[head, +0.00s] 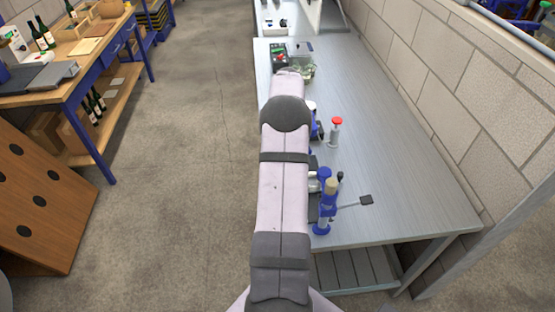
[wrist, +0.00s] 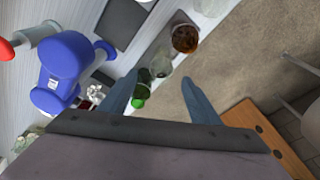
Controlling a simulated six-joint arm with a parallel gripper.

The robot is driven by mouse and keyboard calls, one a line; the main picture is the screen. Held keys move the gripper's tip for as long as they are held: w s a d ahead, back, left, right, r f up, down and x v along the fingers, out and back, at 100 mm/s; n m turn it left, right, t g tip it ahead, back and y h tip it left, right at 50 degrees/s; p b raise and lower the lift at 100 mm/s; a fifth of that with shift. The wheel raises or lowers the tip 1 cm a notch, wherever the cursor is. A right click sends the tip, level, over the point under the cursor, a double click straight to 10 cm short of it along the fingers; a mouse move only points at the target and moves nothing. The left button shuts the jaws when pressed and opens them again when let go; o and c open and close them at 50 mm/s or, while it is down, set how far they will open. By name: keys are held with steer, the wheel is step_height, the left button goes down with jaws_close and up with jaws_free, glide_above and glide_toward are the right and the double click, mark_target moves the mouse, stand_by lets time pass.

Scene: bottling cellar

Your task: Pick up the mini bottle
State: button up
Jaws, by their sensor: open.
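My gripper (wrist: 157,80) is open, with its two blue-grey fingers spread and nothing held between them. A small green bottle (wrist: 140,92), seen from above, shows beside the left finger in the wrist view, partly overlapped by that finger. I cannot tell for sure which of these is the mini bottle. In the head view my arm hides the gripper and both bottles.
A blue device (wrist: 62,68) stands left of the fingers. A glass with brown contents (wrist: 186,38) is near the edge. The grey bench (head: 400,165) is clear on its right side, with a blue corker-like tool (head: 323,205) and a red-topped item (head: 336,130) near my arm.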

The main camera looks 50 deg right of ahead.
steer(key=shift+w+f+p, duration=0.15)
steer(key=shift+f+p, duration=0.4)
steer(key=shift+f, duration=0.6)
steer(key=shift+w+f+p, duration=0.15)
steer(key=shift+f+p, duration=0.4)
steer(key=shift+f, duration=0.55)
jaws_close()
steer(key=shift+r, duration=0.15)
step_height(320, 180, up, 10)
steer(key=b, duration=0.4)
steer(key=s+d+p, duration=0.1)
steer(key=s+p, duration=0.4)
steer(key=s, duration=0.9)
steer(key=shift+s+d+f, duration=0.25)
steer(key=shift+d+f, duration=0.05)
steer(key=shift+f, duration=0.1)
